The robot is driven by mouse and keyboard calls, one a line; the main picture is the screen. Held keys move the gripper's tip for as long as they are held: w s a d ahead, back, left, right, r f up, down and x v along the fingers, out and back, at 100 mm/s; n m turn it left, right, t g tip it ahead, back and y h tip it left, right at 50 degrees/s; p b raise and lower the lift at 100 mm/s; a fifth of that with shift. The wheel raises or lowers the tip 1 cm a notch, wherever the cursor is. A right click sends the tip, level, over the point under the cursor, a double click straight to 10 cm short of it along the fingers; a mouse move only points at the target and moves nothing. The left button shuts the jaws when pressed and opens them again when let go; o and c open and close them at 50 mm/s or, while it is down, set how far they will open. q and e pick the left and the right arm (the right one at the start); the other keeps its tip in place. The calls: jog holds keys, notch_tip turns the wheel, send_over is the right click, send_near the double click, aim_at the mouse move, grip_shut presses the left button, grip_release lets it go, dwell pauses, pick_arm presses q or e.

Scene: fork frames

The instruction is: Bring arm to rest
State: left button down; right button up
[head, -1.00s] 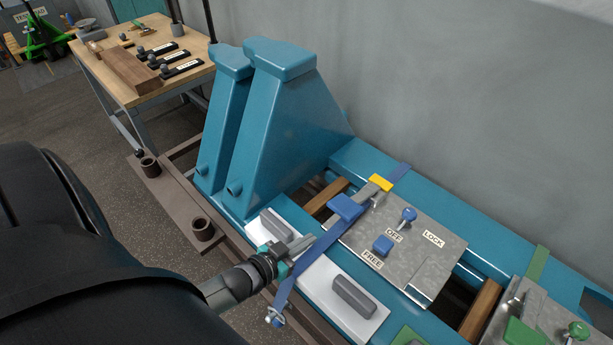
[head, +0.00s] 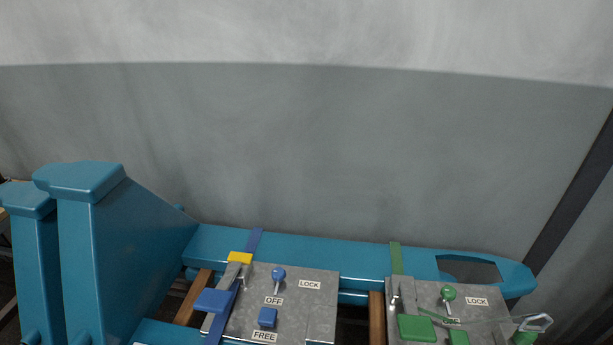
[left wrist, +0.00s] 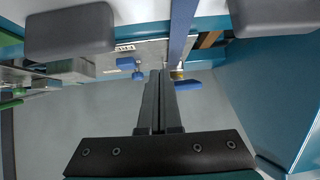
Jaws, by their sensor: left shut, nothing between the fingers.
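My left gripper shows only in the left wrist view (left wrist: 160,73). Its two long dark fingers lie together with nothing between them, and that picture looks upside down. Beyond the fingertips are the blue strap (left wrist: 183,25) and a small blue block. I cannot tell how far the tips are from them, and no contact is visible. No arm or gripper of mine shows in the head view, and my right gripper is in neither view.
In the head view, a teal frame with tall uprights (head: 80,245) stands left. A blue-knobbed metal plate (head: 310,310) and a green-knobbed plate (head: 478,320) sit along the bottom. A grey wall (head: 300,150) rises behind. Grey blocks (left wrist: 70,32) flank the wrist view.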

pick_arm(q)
jog(key=s+d+r+g, duration=0.2)
jog(key=s+r+g, duration=0.1)
jog(key=s+r, duration=0.3)
jog(key=s+d+r+g, duration=0.3)
jog(key=s+r+g, duration=0.15)
jog(key=s, duration=0.25)
notch_tip(320, 180, down, 22)
jog(key=s, duration=0.2)
jog(key=s+a+f+m+g+y, duration=0.1)
jog(key=s+a+f+g, duration=0.1)
jog(key=s+f, duration=1.2)
jog(key=shift+s+a, duration=0.6)
jog(key=shift+f, duration=0.1)
